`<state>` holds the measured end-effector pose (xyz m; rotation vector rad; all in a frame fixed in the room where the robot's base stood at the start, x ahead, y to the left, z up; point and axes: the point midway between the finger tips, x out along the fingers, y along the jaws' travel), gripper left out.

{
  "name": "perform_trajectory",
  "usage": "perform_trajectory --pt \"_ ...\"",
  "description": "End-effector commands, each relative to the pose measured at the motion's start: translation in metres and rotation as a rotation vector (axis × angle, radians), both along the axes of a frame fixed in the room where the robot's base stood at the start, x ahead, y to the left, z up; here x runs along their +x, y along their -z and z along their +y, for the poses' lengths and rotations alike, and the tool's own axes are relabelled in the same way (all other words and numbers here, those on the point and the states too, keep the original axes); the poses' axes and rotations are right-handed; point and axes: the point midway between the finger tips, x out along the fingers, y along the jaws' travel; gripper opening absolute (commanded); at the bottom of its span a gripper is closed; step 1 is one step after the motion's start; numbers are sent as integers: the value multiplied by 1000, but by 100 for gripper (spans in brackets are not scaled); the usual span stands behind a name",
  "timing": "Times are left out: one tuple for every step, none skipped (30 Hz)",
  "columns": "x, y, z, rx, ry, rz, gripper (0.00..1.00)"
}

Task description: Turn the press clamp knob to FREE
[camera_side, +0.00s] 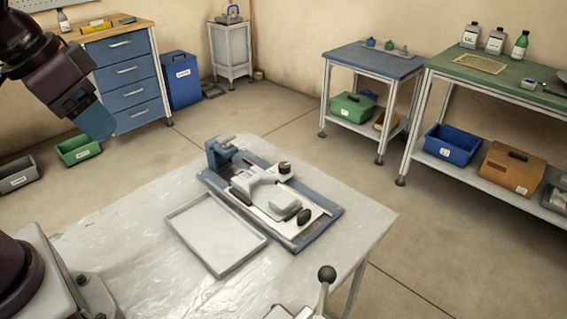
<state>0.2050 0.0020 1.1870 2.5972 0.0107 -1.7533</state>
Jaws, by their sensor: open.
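A blue and white press-like device (328,211) lies on the table in the middle of the view. It has a dark knob (303,216) at its near right end and another dark knob (285,168) on its far side. I cannot tell which is the clamp knob, and no FREE marking is readable. A grey block (265,192) sits on its middle. My gripper (98,125) is at the upper left, high above and well apart from the device. It is open, with nothing visible in it; its fingers overlap from this side.
A shallow grey tray (215,270) lies beside the device at its near left. A lever with a black ball (327,273) stands at the table's near edge. The table's left part (120,235) is bare. Benches and bins stand farther off.

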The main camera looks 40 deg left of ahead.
Motion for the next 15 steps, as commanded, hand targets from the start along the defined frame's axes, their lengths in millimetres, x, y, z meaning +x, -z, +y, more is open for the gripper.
perform_trajectory --pt "10 7 1 -8 -9 51 59" --pt "16 10 1 -14 -15 75 59" --pt "26 14 2 -26 -23 105 59" --pt "35 17 2 -35 -26 126 59" --pt "44 20 2 -43 -27 143 59" --pt "56 24 2 -51 -27 163 59" --pt "66 28 2 -59 -24 175 59" --pt "76 32 3 -67 -21 187 59" --pt "89 38 3 -75 -13 203 59" --pt "99 43 4 -81 -8 212 59" --pt "110 49 4 -87 -1 221 59" --pt "124 57 5 -94 9 230 59" --pt "134 63 6 -99 17 236 59" --pt "145 70 7 -105 26 241 59" --pt "160 80 9 -109 38 245 59"
